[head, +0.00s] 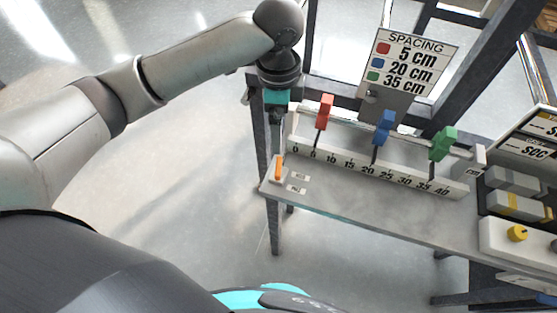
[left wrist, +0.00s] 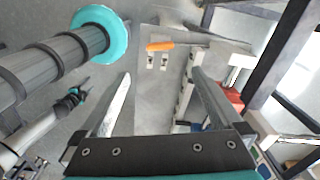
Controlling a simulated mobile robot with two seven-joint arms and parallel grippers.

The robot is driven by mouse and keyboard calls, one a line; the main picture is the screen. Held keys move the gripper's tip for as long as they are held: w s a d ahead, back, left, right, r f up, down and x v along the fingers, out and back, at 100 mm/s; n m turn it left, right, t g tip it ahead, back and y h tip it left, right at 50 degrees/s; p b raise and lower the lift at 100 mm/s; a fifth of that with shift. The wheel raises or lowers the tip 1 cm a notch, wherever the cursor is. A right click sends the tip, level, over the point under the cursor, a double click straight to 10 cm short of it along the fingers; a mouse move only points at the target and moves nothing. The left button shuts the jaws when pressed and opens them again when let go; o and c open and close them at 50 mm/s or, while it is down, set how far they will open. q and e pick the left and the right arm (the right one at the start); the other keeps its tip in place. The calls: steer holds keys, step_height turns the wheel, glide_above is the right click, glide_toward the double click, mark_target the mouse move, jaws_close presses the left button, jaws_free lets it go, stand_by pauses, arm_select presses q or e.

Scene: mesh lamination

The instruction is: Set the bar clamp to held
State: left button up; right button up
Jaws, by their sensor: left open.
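The bar clamp seems to be the orange lever (head: 279,168) at the left end of the grey bench, beside two small labels. The lever also shows in the left wrist view (left wrist: 160,46), lying across above the two labels. Which label it marks is too small to read. My left gripper (left wrist: 160,75) is open and empty, its fingers apart and pointing towards the lever without touching it. In the head view my left wrist hangs above the bench's left end and its fingers are mostly hidden. What seems my right gripper (left wrist: 72,97) shows small in the left wrist view, jaws unclear.
A numbered rail (head: 385,176) carries red (head: 324,111), blue (head: 383,127) and green (head: 443,144) sliders. A spacing sign (head: 413,62) stands behind it among dark frame posts. Grey blocks (head: 515,184) and a yellow knob (head: 517,233) are at right. The bench front is clear.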

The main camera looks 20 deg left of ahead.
mark_target(279, 166)
arm_select(q)
step_height(279, 166, down, 15)
steer(key=shift+f+b, duration=0.1)
steer(key=shift+b, duration=1.1)
steer(key=c, duration=1.2)
steer(key=shift+r+m+p, duration=0.2)
steer(key=shift+m+p, duration=0.5)
steer(key=shift+p, duration=0.15)
steer(key=shift+c, duration=0.2)
steer(key=shift+f+m+p, duration=0.1)
steer(key=shift+m+p, duration=0.3)
steer(key=shift+m, duration=0.4)
steer(key=o, duration=1.2)
